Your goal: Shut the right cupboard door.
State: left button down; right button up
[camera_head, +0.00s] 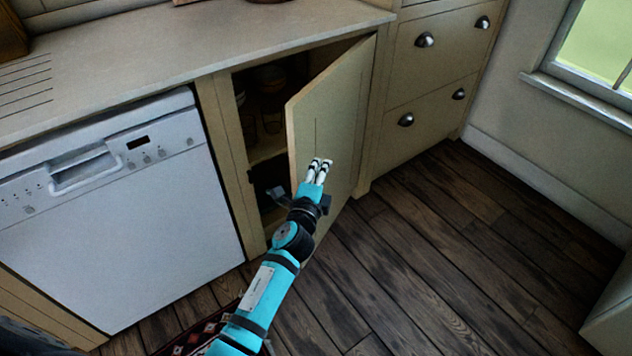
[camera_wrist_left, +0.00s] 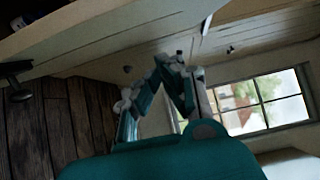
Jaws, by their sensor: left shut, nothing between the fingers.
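The right cupboard door (camera_head: 338,128) is a cream panel, partly open and swung out into the room, hinged on its right side beside the drawers. The dark cupboard inside (camera_head: 262,110) shows to the left of the door. My left gripper (camera_head: 319,163) is shut and empty, in front of the door's outer face in the head view. Whether it touches the door cannot be told. My left arm hides the door's lower part. In the left wrist view the gripper fingers (camera_wrist_left: 175,62) come together at their tips. My right gripper is not in view.
A white dishwasher (camera_head: 110,200) stands left of the cupboard under the worktop (camera_head: 180,45). Drawers with metal cup handles (camera_head: 430,80) stand to the right. A patterned rug (camera_head: 200,335) lies at the bottom. The wooden floor (camera_head: 440,240) at right is clear.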

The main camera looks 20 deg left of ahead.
pick_arm(q)
jog(key=w+a, duration=0.1)
jog(key=a, duration=0.1)
jog(key=w+a, duration=0.2)
jog(key=shift+p, duration=0.3)
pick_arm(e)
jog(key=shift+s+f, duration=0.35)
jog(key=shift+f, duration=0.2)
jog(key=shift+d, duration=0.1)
